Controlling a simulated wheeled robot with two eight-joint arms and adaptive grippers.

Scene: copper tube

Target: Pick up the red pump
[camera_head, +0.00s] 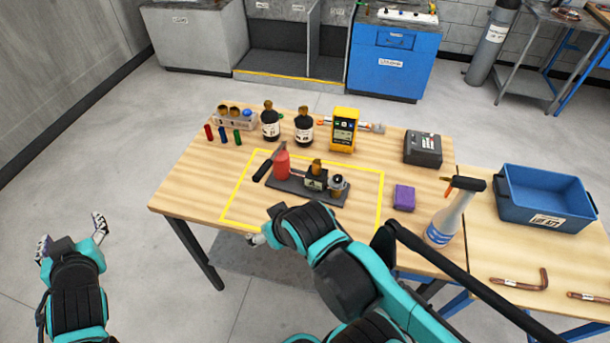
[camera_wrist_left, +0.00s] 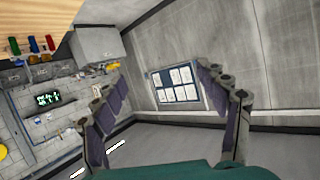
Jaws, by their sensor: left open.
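The red pump (camera_head: 282,165) has a red cylinder and a dark lever handle, and stands on a dark base plate (camera_head: 330,198) inside the yellow outline on the wooden table. A small dark block and a gauge-like part share the plate. My left gripper (camera_head: 71,234) is open and empty, off the table at the lower left, well apart from the pump. Its spread fingers also show in the left wrist view (camera_wrist_left: 158,78), facing a wall. My right arm reaches in front of the table's near edge. Only a bit of its gripper (camera_head: 257,239) shows; the arm hides the rest.
Behind the pump stand two dark bottles (camera_head: 304,126), a yellow meter (camera_head: 343,130) and small coloured cylinders (camera_head: 223,134). To the right are a purple block (camera_head: 404,197), a spray bottle (camera_head: 448,218) and a blue bin (camera_head: 543,210). The table's left front is clear.

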